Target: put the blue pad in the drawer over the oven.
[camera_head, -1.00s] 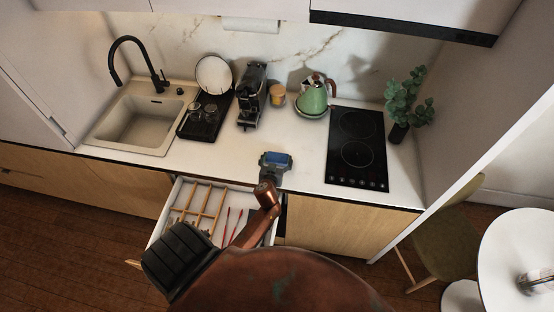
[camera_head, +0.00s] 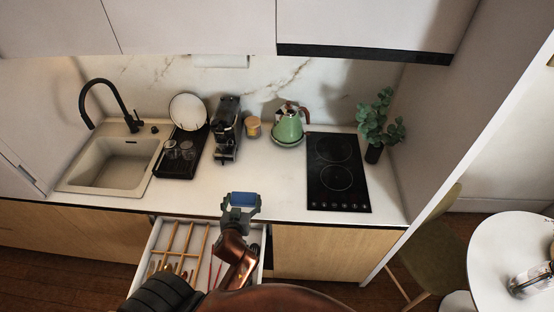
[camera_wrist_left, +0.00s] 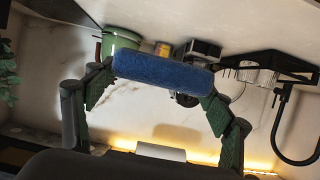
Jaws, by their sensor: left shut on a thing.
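The blue pad (camera_head: 243,198) is in my left gripper (camera_head: 240,207), held above the front edge of the counter, near the back right of the open drawer (camera_head: 158,238). In the left wrist view the pad (camera_wrist_left: 162,72) spans between the two green fingers of the left gripper (camera_wrist_left: 160,82), which are shut on its ends. The drawer is pulled out below the counter and holds a wooden divider and red-handled utensils. My arm hides its front and part of its right side. No oven is clearly visible. My right gripper is not in view.
A black hob (camera_head: 338,178) is to the right on the counter (camera_head: 275,185). A green kettle (camera_head: 288,127), a coffee machine (camera_head: 226,135), a black tray (camera_head: 178,160) and a sink (camera_head: 110,165) stand along the back. The counter's front middle is clear.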

